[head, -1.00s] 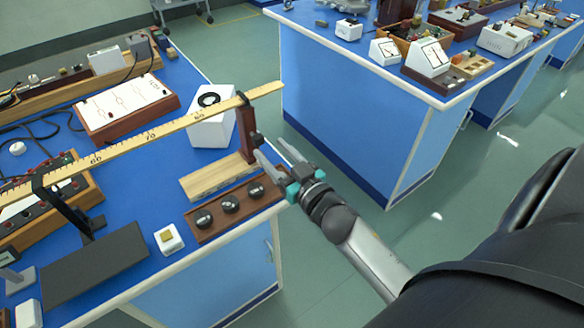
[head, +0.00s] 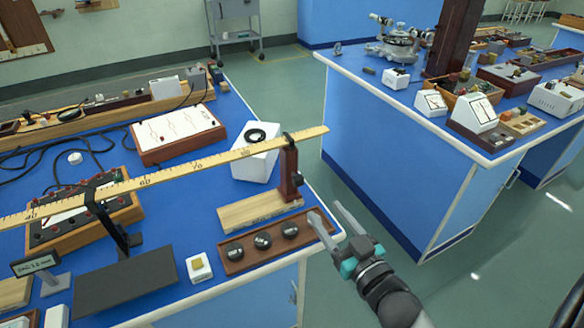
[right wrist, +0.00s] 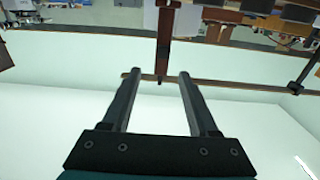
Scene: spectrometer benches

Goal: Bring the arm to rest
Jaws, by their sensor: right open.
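My right gripper (head: 330,222) is open and empty in the head view. Its fingertips are near the front right corner of the blue bench, close to the right end of a brown tray (head: 236,266) with three dark round pieces. The right wrist view shows the two fingers (right wrist: 158,75) apart with nothing between them. A dark upright post stands beyond them there. My left gripper is not in view.
A long yellow rule (head: 168,175) runs over the bench, held by a brown post (head: 289,172) near the gripper. A white block (head: 253,164) stands behind it. A second blue bench (head: 390,150) stands to the right, with open floor between.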

